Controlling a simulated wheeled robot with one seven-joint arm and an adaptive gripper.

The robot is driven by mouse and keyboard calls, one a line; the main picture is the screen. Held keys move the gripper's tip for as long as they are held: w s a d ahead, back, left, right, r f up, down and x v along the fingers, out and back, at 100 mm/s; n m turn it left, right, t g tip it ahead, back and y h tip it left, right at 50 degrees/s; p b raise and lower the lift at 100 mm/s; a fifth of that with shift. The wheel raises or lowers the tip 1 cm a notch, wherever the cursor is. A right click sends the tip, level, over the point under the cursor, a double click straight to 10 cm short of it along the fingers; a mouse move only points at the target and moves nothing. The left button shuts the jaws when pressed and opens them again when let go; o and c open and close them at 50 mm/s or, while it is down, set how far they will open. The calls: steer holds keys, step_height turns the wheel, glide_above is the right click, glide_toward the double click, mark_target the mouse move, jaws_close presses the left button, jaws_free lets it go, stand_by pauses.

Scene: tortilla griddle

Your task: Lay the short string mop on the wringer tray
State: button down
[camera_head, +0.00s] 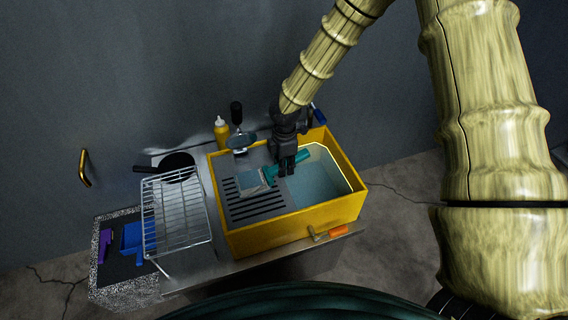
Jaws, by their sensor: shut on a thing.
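The short string mop has a teal handle (303,157) and a pale grey-blue head (252,183). My gripper (287,170) is shut on the handle, from above. The head is over the slotted grey wringer tray (258,209), in the left half of the yellow tub (290,224). I cannot tell whether the head touches the slats. The handle points up and right, over the tub's water-filled right half (322,184). The gripper hides part of the handle.
A wire rack (177,215) and a black pan (176,166) are left of the tub. A yellow bottle (221,131) and a black-handled tool (237,114) stand behind it. An orange-handled tool (336,231) lies at the front. A speckled bin (110,288) is far left.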

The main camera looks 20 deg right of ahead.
steer(key=shift+f, duration=0.55)
stand_by(0.5)
steer(key=c, duration=1.1)
jaws_free()
step_height(320, 180, up, 12)
steer(key=shift+d, duration=0.1)
